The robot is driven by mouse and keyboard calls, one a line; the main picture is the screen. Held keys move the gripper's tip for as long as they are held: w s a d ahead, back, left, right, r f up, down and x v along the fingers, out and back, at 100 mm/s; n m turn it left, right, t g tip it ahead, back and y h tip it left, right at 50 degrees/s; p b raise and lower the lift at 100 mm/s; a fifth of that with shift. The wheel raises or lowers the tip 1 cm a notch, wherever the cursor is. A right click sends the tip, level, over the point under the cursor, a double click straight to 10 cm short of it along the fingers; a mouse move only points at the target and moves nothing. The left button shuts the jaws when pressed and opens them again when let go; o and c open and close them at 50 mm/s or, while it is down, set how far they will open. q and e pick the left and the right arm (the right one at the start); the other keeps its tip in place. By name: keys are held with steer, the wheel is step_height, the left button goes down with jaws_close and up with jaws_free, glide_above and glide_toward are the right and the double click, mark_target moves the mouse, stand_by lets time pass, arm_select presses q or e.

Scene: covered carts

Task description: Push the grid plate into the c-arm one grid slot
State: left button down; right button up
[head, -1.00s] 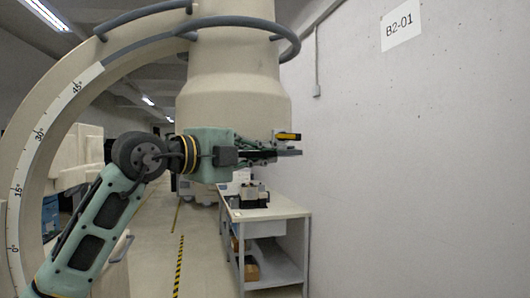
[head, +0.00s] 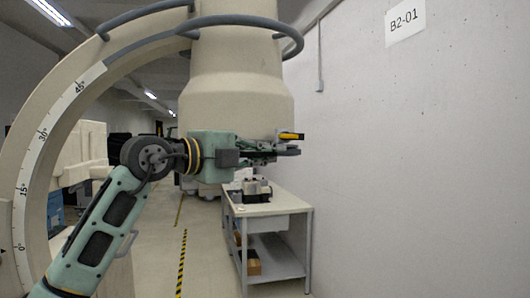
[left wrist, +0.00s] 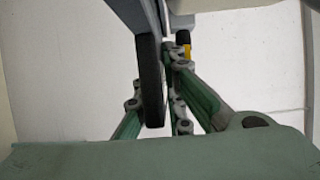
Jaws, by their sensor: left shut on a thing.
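The cream c-arm (head: 236,85) fills the upper left of the head view, with an angle scale on its curved arm. My left gripper (head: 268,149) is just under the lower edge of its round housing. It is shut on the grid plate (head: 290,151), a thin grey piece pointing right. In the left wrist view, the plate's dark handle (left wrist: 151,85) stands between the green fingers of my left gripper (left wrist: 158,105). A small yellow and black tab (head: 291,136) sits above the plate near the housing. The slot itself is hidden. My right gripper is out of view.
A white cart (head: 272,208) with a lower shelf stands beyond the gripper and carries dark equipment. A bare grey wall (head: 420,170) with a B2-01 sign closes the right side. Yellow-black floor tape (head: 181,265) runs along the open aisle.

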arm_select(q)
steer(key=shift+w+a+r+p, duration=0.1)
steer(key=shift+w+a+p, duration=0.15)
steer(key=shift+w+p, duration=0.4)
steer(key=shift+w+a+r+p, duration=0.1)
steer(key=shift+w+a+p, duration=0.1)
steer(key=shift+w+p, duration=0.45)
steer(key=shift+w+a, duration=0.1)
steer(key=c, duration=1.8)
jaws_free()
steer(key=shift+o, duration=0.2)
steer(key=shift+f, duration=0.2)
steer(key=v, duration=1.2)
steer(key=shift+r, duration=0.15)
steer(key=shift+c, duration=0.5)
